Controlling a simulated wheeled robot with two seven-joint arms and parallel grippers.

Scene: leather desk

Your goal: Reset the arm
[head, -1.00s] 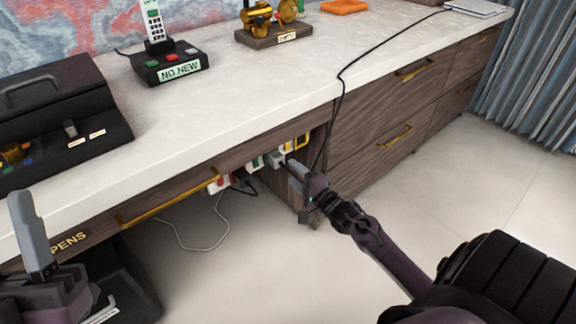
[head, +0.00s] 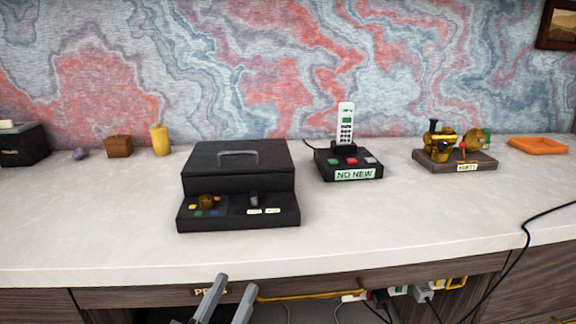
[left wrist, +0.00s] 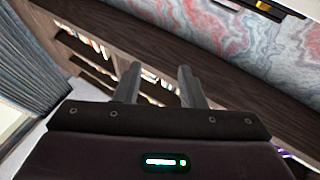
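My left gripper (head: 226,300) shows at the bottom of the head view, in front of the drawer front. Its two grey fingers are apart with nothing between them. In the left wrist view, the left gripper (left wrist: 157,88) also has its fingers apart and empty, pointing toward dark shelves in the background. My right gripper and arm are not in the head view now.
The pale desk top (head: 100,220) carries a black box with a handle (head: 238,182), a "NO NEW" phone stand (head: 347,160), a brass model (head: 456,150) and an orange tray (head: 538,146). Sockets with plugs (head: 400,291) sit under the desk edge. A black cable (head: 528,235) hangs at right.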

